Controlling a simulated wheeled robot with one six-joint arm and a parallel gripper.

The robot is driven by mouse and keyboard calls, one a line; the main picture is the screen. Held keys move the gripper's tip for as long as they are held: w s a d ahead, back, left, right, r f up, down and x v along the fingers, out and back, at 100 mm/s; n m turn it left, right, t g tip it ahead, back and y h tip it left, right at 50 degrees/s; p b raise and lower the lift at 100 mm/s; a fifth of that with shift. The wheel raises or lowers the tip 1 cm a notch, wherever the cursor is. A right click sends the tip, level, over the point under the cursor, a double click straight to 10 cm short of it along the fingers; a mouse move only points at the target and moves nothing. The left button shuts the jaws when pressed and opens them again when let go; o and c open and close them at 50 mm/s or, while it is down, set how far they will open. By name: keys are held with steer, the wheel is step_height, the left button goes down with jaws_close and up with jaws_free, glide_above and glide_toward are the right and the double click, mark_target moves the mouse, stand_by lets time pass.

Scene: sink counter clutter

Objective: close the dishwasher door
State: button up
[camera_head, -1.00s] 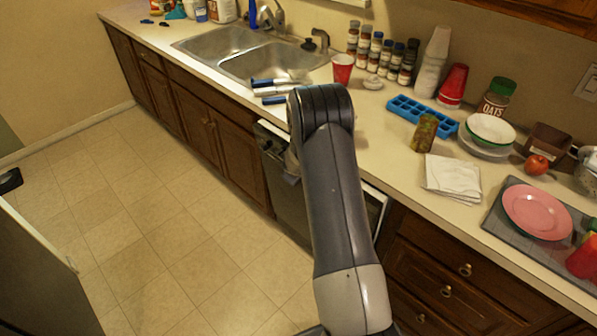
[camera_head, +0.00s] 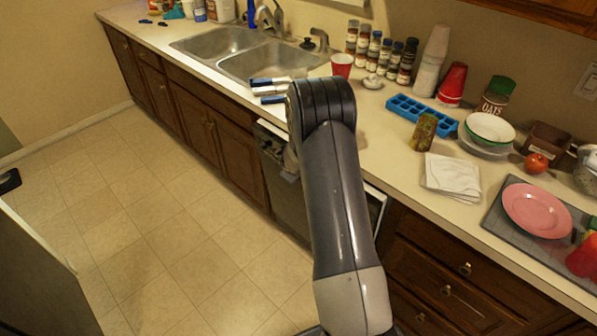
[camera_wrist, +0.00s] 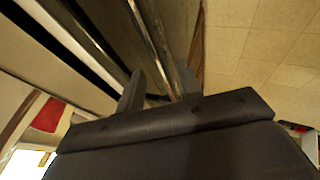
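The dishwasher door (camera_head: 286,203) is a dark panel under the counter, left of my arm in the head view. It stands close to upright. A pale edge of the dishwasher (camera_head: 376,205) shows right of my arm, and my arm hides the middle of the front. I cannot tell how wide any gap at the top is. In the wrist view my gripper (camera_wrist: 159,85) has its two fingers apart. Dark and metallic strips of the door (camera_wrist: 158,42) run close beyond and between the fingertips. I cannot tell whether they touch.
The counter above holds a sink (camera_head: 262,62), a red cup (camera_head: 342,66), a blue ice tray (camera_head: 420,113), napkins (camera_head: 453,176) and a pink plate (camera_head: 537,211). Drawers (camera_head: 450,270) stand right of the dishwasher. The tiled floor (camera_head: 160,235) in front is clear.

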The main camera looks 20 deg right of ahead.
steer(key=v, duration=0.8)
steer(key=shift+s+a+r, duration=0.15)
steer(key=shift+s+r, duration=0.05)
